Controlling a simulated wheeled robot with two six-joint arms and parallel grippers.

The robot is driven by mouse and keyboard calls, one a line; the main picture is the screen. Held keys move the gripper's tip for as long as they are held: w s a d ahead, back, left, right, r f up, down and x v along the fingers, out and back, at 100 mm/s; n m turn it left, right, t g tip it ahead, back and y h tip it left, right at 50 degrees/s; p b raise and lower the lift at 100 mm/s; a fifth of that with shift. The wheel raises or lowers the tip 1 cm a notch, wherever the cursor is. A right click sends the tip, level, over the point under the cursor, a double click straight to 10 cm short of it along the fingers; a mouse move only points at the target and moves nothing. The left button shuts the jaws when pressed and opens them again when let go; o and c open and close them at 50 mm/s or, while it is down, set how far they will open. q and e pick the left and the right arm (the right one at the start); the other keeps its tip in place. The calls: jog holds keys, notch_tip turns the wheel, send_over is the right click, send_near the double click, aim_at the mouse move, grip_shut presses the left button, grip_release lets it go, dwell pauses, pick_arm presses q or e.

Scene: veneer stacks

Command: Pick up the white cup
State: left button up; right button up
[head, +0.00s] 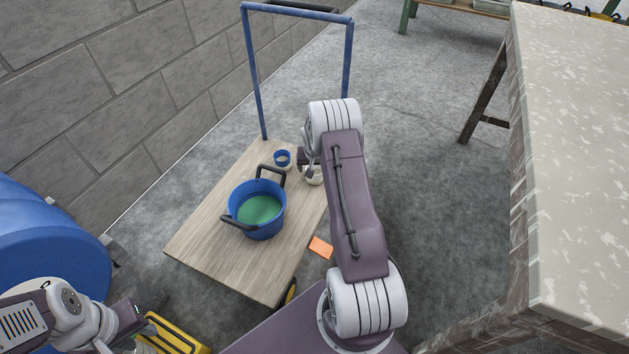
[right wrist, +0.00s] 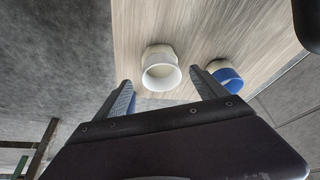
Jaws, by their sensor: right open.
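The white cup (right wrist: 160,74) stands on the wooden deck of a cart, its open mouth facing my right wrist camera. In the head view the white cup (head: 314,176) is partly hidden behind my right arm. My right gripper (head: 306,160) is open above the deck, right by the cup. In the right wrist view its two fingers appear on either side of the cup, with gaps, and do not grip it. My left gripper (head: 129,312) is at the lower left, away from the cart's cups; its jaws are too unclear to judge.
A blue-and-white cup (right wrist: 226,77) stands close to the white cup, beyond one finger. A blue tub (head: 270,229) with dark handles and green contents sits on the cart deck (head: 205,243). An orange block (head: 320,247) lies beside the cart. A stone-topped table (head: 575,130) stands at right.

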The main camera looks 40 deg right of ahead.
jog(key=b+x, duration=0.5)
jog(key=shift+w+d, duration=0.1)
jog(key=shift+w, duration=0.15)
jog(key=shift+r, duration=0.15)
jog(key=c, duration=1.4)
jog(key=s+d+r+p, duration=0.4)
jog(key=s+r+p, duration=0.7)
jog(key=p, duration=0.1)
jog(key=w+a+r+p, duration=0.2)
jog(key=a+r+p, duration=0.85)
jog(key=p, duration=0.95)
jog(key=w+a+p, duration=0.2)
jog(key=a+p, duration=0.1)
jog(key=a, duration=0.6)
jog(key=w+a+p, duration=0.2)
jog(key=a+p, duration=0.2)
jog(key=a, duration=0.6)
jog(key=shift+w+f, duration=0.3)
